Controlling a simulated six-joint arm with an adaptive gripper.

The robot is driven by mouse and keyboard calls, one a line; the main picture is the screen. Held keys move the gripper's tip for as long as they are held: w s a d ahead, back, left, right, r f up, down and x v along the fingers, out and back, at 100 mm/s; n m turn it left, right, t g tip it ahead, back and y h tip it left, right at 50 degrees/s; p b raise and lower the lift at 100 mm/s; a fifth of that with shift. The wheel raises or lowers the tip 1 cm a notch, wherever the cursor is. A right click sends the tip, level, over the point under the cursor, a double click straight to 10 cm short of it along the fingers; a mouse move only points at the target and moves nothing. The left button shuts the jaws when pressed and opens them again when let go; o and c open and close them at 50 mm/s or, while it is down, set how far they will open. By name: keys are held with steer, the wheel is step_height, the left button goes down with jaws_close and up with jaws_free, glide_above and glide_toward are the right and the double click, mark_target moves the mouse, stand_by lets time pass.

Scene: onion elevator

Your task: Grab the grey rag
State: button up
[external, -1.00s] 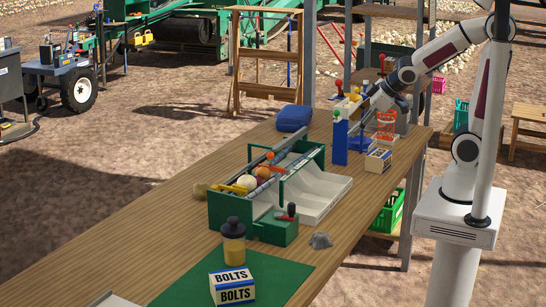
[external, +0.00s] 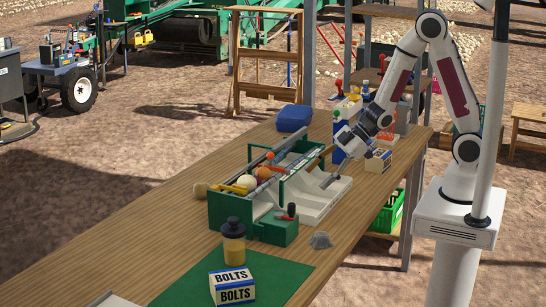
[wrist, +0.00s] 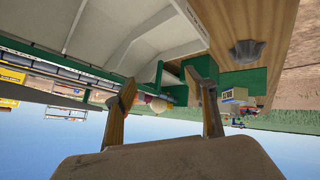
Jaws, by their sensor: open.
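The grey rag (external: 320,240) is a small crumpled heap on the wooden table, near the table's right edge and beside the green and white elevator model. It also shows in the wrist view (wrist: 247,52), at the upper right on bare wood. My gripper (external: 322,168) is open and empty above the white sloped part of the model (external: 312,190), apart from the rag and farther back along the table. In the wrist view its two fingers (wrist: 160,85) stand wide apart with nothing held between them.
The green-walled model (external: 225,211) holds several balls and a red-handled lever (external: 291,210). A yellow jar (external: 233,247) and a BOLTS box (external: 233,287) stand toward the front. Bare wood surrounds the rag.

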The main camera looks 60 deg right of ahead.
mark_target(321, 234)
steer(key=s+a+f+y, duration=0.1)
steer(key=a, duration=0.1)
steer(key=s+a+f+n+g+y, duration=0.1)
steer(key=s+a+f, duration=0.1)
steer(key=s+a+f+g+y, duration=0.1)
steer(key=a, duration=0.1)
steer(key=shift+s+a+f+n, duration=0.15)
steer(key=shift+a+f+n, duration=0.05)
steer(key=shift+a+n, duration=0.2)
steer(key=s+a+g+y, duration=0.1)
steer(key=s, duration=0.1)
steer(key=s+a+f+n+y, duration=0.1)
steer(key=s+a, duration=0.1)
steer(key=s+a+f+g, duration=0.1)
steer(key=s+a, duration=0.1)
steer(key=shift+g+y, duration=0.3)
steer(key=shift+y, duration=0.1)
steer(key=shift+a, duration=0.1)
steer(key=shift+x, duration=1.25)
steer(key=shift+x, duration=2.6)
steer(key=shift+w+f, duration=0.2)
steer(key=c, duration=1.2)
